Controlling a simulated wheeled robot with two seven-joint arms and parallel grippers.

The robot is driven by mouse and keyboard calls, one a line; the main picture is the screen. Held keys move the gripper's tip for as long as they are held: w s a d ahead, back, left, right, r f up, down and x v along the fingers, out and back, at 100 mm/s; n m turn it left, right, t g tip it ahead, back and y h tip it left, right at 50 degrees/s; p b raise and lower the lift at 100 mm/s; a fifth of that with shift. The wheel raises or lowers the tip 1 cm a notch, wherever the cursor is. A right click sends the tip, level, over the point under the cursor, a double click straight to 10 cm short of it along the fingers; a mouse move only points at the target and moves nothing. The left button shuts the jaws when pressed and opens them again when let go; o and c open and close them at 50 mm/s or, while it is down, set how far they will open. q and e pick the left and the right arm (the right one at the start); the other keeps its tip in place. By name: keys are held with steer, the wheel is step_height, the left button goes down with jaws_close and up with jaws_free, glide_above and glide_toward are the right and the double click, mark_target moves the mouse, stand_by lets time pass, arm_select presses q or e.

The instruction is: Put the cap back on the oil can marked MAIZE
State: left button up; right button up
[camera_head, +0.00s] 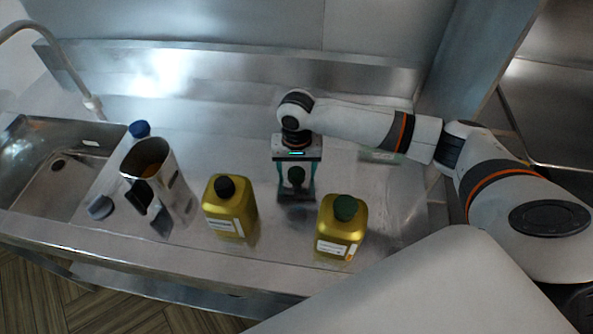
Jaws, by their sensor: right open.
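Two yellow oil cans stand upright on the steel counter. The left can (230,210) has a black top, and I cannot tell whether it is a cap or a bare neck. The right can (340,230) has a green cap on top. Both have white labels whose words are too small to read. My right gripper (295,185) points down behind and between the cans, with its fingers apart. A small dark green cap-like thing (296,175) shows between the fingers; I cannot tell whether they touch it. My left gripper is not in view.
A shiny metal container (172,192) stands left of the cans, with a blue-topped thing (140,129) behind it. A grey round piece (101,207) lies near the sink (45,180). A tap (70,70) arches over the back left. The counter behind the cans is mostly clear.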

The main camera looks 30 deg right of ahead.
mark_target(296, 173)
steer(key=shift+c, duration=0.2)
steer(key=c, duration=1)
step_height(296, 173, up, 10)
steer(key=shift+b, duration=0.7)
